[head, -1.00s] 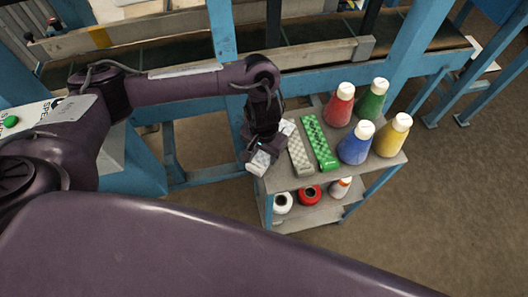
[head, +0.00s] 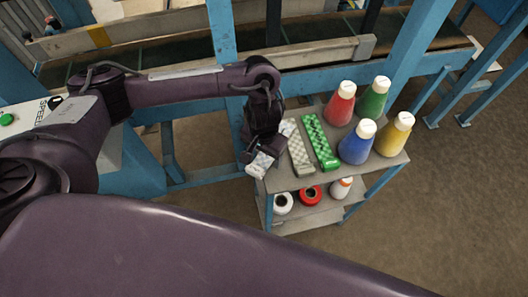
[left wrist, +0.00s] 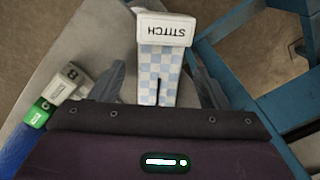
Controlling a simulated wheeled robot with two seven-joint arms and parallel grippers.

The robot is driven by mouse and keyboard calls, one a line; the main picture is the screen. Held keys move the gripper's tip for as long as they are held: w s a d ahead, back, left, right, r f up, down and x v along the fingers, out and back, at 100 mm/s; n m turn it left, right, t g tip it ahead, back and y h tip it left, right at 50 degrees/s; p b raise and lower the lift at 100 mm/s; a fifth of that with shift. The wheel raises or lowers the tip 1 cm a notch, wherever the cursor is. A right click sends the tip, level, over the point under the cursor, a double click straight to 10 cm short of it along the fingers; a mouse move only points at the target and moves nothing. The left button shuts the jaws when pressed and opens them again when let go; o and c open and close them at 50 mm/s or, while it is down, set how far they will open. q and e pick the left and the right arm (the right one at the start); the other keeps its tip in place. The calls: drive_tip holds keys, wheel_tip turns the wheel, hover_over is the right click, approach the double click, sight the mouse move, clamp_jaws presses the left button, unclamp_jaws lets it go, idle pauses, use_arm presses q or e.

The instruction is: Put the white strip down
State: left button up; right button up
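The white strip (head: 261,163) with pale blue checks lies along the left edge of the top shelf of a small cart (head: 361,179). In the left wrist view the strip (left wrist: 163,68) runs away from me, with a wider white end block marked STITCH. My left gripper (head: 262,152) is low over the strip. In the left wrist view its fingers (left wrist: 161,88) stand apart on both sides of the strip, with a gap visible on the left side. The strip's middle is hidden by the gripper in the head view. My right gripper is not in view.
A pale greenish strip (head: 299,152) and a green strip (head: 320,142) lie close on the right. Spools (head: 311,194) sit on the lower shelf. A blue frame (head: 222,45) stands behind.

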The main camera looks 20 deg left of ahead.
use_arm(q)
wheel_tip(320, 180, up, 8)
drive_tip(key=p, duration=0.3)
idle(0.3)
drive_tip(key=shift+f, duration=0.15)
